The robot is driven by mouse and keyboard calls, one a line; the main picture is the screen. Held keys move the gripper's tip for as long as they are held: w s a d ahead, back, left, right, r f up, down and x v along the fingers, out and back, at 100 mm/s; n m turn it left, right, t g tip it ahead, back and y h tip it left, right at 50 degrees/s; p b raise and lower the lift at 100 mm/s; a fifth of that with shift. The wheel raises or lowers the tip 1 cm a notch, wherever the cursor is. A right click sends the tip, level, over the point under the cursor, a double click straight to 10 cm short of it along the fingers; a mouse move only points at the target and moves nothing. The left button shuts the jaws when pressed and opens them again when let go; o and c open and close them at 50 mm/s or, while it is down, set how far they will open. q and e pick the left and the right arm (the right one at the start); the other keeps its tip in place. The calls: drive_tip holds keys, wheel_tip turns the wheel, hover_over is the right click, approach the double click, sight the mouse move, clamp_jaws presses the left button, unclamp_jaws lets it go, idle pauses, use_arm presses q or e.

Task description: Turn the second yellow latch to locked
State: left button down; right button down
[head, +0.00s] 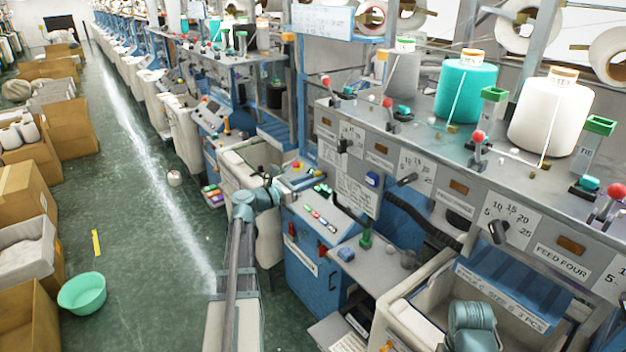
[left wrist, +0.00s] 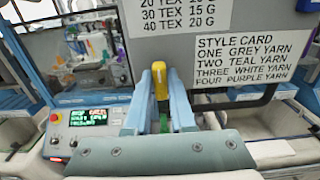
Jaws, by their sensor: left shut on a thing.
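A yellow latch (left wrist: 159,80) stands upright between the light-blue fingers of my left gripper (left wrist: 160,98) in the left wrist view. The gripper is shut on it, with a green bit showing lower between the fingers. In the head view my left gripper (head: 308,182) reaches right to the blue machine's front, and the latch is too small to make out there. Whether this is the second latch, and which position it is in, I cannot tell. My right gripper is not in view.
A white style card (left wrist: 237,60) hangs behind the fingers in the left wrist view, and a lit control panel (left wrist: 88,122) stands at left. In the head view a blue cabinet (head: 315,275) with buttons is close by. A green basin (head: 82,293) lies on the floor.

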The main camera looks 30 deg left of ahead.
use_arm(q)
drive_tip(key=shift+m, duration=0.4)
drive_tip(key=shift+s+d+f+m, duration=0.1)
drive_tip(key=shift+f+m, duration=0.05)
drive_tip(key=shift+m, duration=4.1)
drive_tip(key=shift+d+f+m, duration=0.1)
drive_tip(key=shift+m, duration=4.45)
drive_tip(key=c, duration=0.8)
unclamp_jaws()
drive_tip(key=v, duration=1.4)
